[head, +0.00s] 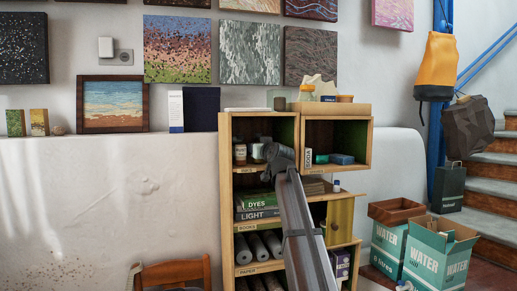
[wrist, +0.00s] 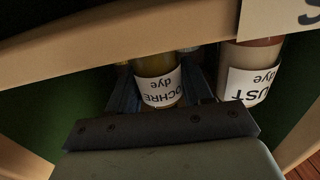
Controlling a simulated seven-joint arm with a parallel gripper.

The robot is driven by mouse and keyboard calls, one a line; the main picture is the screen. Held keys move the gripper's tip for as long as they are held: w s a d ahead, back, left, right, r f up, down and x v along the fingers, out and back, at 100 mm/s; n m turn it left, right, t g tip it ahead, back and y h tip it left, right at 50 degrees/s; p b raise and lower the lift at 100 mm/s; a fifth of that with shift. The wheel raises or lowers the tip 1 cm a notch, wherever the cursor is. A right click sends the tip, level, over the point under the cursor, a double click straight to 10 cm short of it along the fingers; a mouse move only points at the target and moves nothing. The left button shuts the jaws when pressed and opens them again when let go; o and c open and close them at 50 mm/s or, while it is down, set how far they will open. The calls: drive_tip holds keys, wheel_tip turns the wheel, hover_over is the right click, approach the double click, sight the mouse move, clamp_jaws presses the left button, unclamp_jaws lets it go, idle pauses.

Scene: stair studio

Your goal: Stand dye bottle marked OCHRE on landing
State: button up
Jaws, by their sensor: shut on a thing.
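The dye bottle marked OCHRE (wrist: 160,92) shows in the wrist view, its label upside down in the picture. It stands between the two fingers of my gripper (wrist: 158,84), which is shut on it. A bottle with a label ending in UST (wrist: 251,75) is close on its right in that view. In the head view my gripper (head: 273,153) reaches into the upper left compartment of the wooden shelf (head: 225,150), hiding part of the inside. Small bottles (head: 240,153) show there, left of the gripper; I cannot read their labels. Stairs (head: 492,158) rise at the right; I cannot make out a landing for certain.
The compartment's wooden edge (wrist: 75,38) is close to the gripper in the wrist view. Books (head: 257,204) and paper rolls (head: 262,245) fill the compartments below. A small bottle (head: 336,186) stands on a side ledge. Water boxes (head: 436,255) stand before the stairs.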

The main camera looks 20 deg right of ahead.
drive_tip(key=o, duration=1.2)
drive_tip(key=shift+f, duration=0.1)
drive_tip(key=shift+c, duration=0.2)
drive_tip(key=s, duration=1.3)
drive_tip(key=shift+d+f, duration=0.15)
drive_tip(key=shift+d, duration=0.1)
drive_tip(key=shift+s, duration=0.4)
drive_tip(key=c, duration=0.3)
